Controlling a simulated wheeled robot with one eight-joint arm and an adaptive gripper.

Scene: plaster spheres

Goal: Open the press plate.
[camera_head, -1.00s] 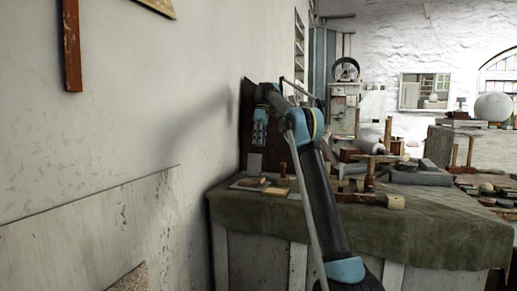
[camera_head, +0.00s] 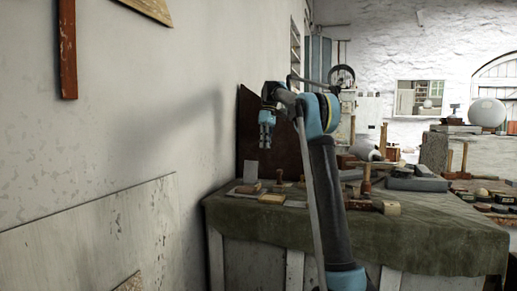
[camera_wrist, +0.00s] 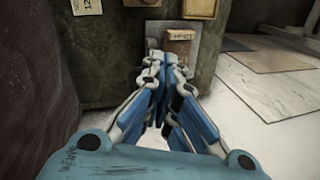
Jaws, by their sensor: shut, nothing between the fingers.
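My gripper (camera_head: 266,146) points down above the near left part of the cloth-covered table in the head view. In the wrist view my gripper (camera_wrist: 162,125) has its fingers together, with nothing between them. Beyond the fingertips there is a grey plate (camera_wrist: 153,32) carrying a small tan block (camera_wrist: 180,42) with lettering too blurred to read. The fingers partly overlap the near edge of this plate in the picture; I cannot tell whether they touch it. I cannot tell for sure which thing is the press plate.
The table (camera_head: 430,235) has a green cloth and several blocks and tools. A wall (camera_head: 140,120) stands close on the left, with a leaning board (camera_head: 90,240). In the wrist view, flat sheets (camera_wrist: 270,88) lie on the pale floor at right.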

